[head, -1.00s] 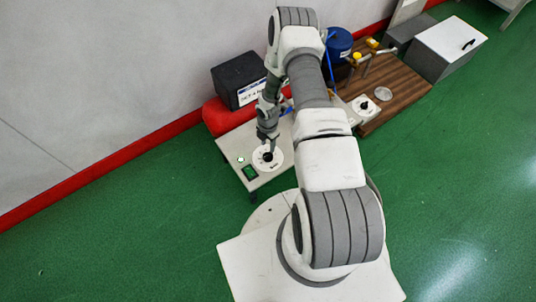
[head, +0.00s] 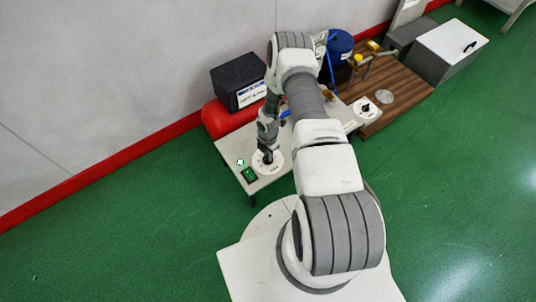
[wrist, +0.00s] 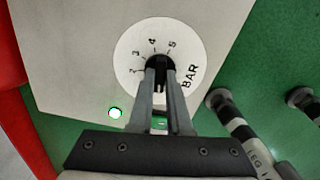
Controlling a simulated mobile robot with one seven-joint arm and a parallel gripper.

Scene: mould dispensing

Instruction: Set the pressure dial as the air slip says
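The pressure dial (head: 277,167) is a white disc on a pale bench top. In the wrist view the dial (wrist: 130,68) carries the marks 2, 3, 4, 5 and the word BAR around a dark knob (wrist: 158,61). My gripper (wrist: 159,66) points down at the knob with its two fingers close together on either side of it, closed on it. The fingers cover part of the knob, and I cannot tell its pointer's setting. A white printed slip (head: 252,94) is on the front of a black box (head: 236,72); its print is too small to read now.
A green light (head: 240,162) and a small dark green panel (head: 249,174) are beside the dial. A red tank (head: 222,121) lies behind the bench. A brown wooden board (head: 405,87) and a blue container (head: 340,42) are at right.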

